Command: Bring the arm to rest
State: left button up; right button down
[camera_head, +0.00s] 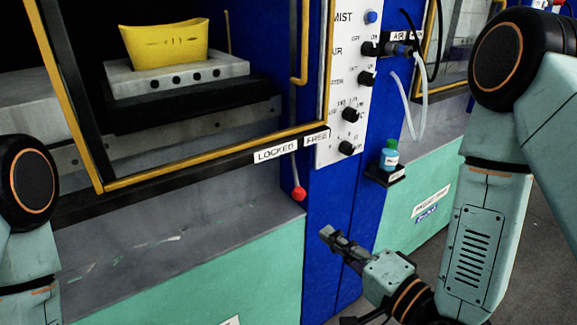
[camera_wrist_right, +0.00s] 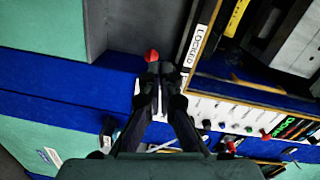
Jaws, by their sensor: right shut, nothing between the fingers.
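My right arm (camera_head: 487,215) comes in from the right in the head view and bends down to its gripper. The right gripper (camera_head: 328,234) is shut and empty, in front of the blue post of the press. Its fingers also show in the right wrist view (camera_wrist_right: 160,70), close together, pointing toward the red knob. The red-knobbed lever (camera_head: 299,193) hangs below the LOCKED and FREE labels, up and left of the gripper; the knob also shows in the wrist view (camera_wrist_right: 152,56). In the head view a gap shows between fingertips and knob. My left arm shows at the left edge; its gripper is out of view.
The press has a yellow-framed door (camera_head: 215,160) with a yellow part (camera_head: 165,43) on a grey block (camera_head: 178,76) inside. A white knob panel (camera_head: 345,95) stands right of it. A teal bottle (camera_head: 389,154) sits on a small black shelf (camera_head: 384,176).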

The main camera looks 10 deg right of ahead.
jog(key=s+d+f+n+g+h, duration=0.2)
jog(key=s+f+n+g+h, duration=0.15)
jog(key=f, duration=0.55)
jog(key=s+d+f+n+g+h, duration=0.2)
jog(key=s+f+n+g, duration=0.3)
jog(key=f, duration=0.5)
jog(key=s+d+f+n+g+h+b, duration=0.1)
jog(key=s+d+f+g, duration=0.1)
jog(key=s+f, duration=0.3)
jog(key=s+d+f+g+h+b, duration=0.1)
jog(key=s+f+g, duration=0.4)
jog(key=s, duration=0.6)
jog(key=shift+d+n, duration=0.35)
jog(key=shift+s, duration=0.15)
